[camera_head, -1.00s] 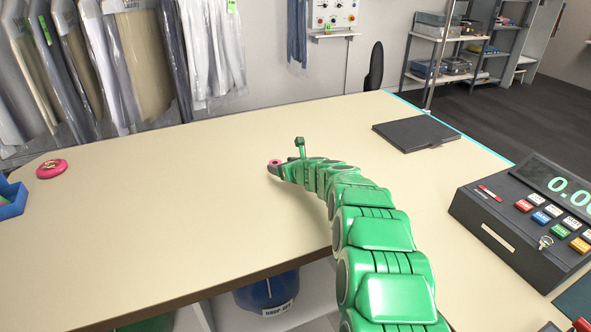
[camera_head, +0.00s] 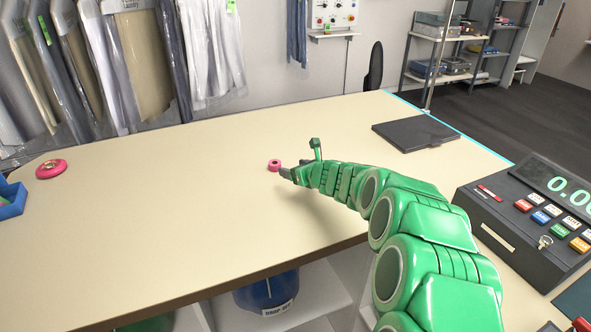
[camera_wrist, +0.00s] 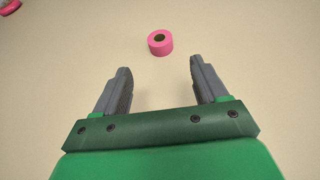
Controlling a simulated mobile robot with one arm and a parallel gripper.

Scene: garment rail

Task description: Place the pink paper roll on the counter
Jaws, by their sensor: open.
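The pink paper roll (camera_head: 274,165) stands on the beige counter (camera_head: 180,210) near its middle, with its dark core hole facing up. It also shows in the wrist view (camera_wrist: 160,42), ahead of the fingertips and centred between their lines. My gripper (camera_head: 287,174) is just to the right of the roll in the head view. In the wrist view its two grey fingers (camera_wrist: 160,72) are apart, with only bare counter between them. The roll is clear of both fingers.
A dark flat folder (camera_head: 416,134) lies at the back right. A cash register (camera_head: 530,215) stands at the right. Counter around the roll is free.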

